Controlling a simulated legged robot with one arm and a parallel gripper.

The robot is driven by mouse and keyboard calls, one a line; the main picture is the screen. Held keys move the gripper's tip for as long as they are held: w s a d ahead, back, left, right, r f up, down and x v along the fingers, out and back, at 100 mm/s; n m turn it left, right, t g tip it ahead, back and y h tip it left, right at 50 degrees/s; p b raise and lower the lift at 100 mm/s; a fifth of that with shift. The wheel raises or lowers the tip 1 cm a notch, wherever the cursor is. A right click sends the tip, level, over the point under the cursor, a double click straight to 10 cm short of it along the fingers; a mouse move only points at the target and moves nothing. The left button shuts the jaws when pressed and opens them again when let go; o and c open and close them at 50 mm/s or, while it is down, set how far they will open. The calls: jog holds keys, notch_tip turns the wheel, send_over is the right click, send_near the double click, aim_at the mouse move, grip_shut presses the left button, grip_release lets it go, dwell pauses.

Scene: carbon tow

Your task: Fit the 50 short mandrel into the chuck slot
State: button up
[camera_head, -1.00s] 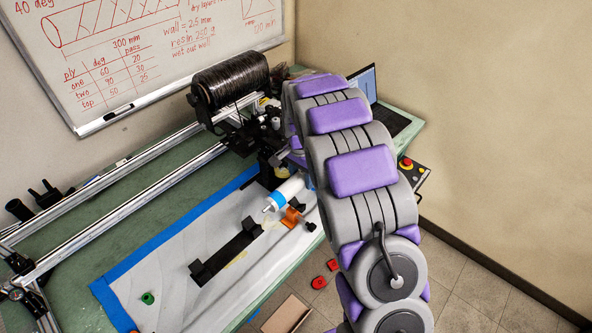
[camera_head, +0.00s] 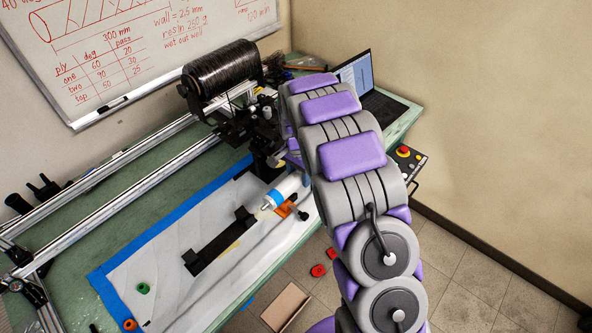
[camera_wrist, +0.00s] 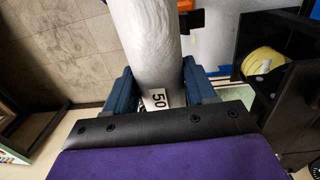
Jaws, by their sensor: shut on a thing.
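The 50 short mandrel (camera_head: 289,187) is a white cylinder with a blue band near its lower left end. In the wrist view the mandrel (camera_wrist: 148,40) fills the top middle, with a "50" label beside my gripper. My gripper (camera_wrist: 160,84) is shut on it, with one blue finger on each side. In the head view my arm hides the gripper and the mandrel's far end. The mandrel is over the right side of the white sheet, near the black winder machinery (camera_head: 264,150). I cannot make out the chuck slot, and cannot tell whether the mandrel touches the machinery.
A long black cradle (camera_head: 215,246) lies on the sheet left of the mandrel. An orange part (camera_head: 284,210) is close below the mandrel. A black holder with a yellow roll (camera_wrist: 262,62) stands at the right of the wrist view. A laptop (camera_head: 362,85) is behind my arm.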

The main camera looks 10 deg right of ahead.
aim_at(285, 179)
jog(key=shift+a+f, duration=0.25)
jog(key=shift+f, duration=0.05)
jog(key=shift+c, duration=0.5)
jog(key=a, duration=0.3)
jog(key=shift+a+f, duration=0.3)
jog(key=shift+a, duration=0.1)
jog(key=shift+s+d+r, duration=0.1)
jog(key=shift+d+r, duration=0.05)
jog(key=shift+d, duration=1.3)
grip_shut()
jog(key=shift+w+a, duration=0.35)
jog(key=shift+a, duration=0.35)
jog(key=shift+s, duration=0.1)
jog(key=shift+d, duration=0.25)
jog(key=shift+s+a+y, duration=0.1)
jog(key=shift+s+y, duration=0.05)
jog(key=shift+y, duration=0.15)
jog(key=shift+d+p, duration=0.2)
jog(key=shift+p, duration=0.1)
jog(key=shift+s+f, duration=0.1)
jog(key=shift+f, duration=0.55)
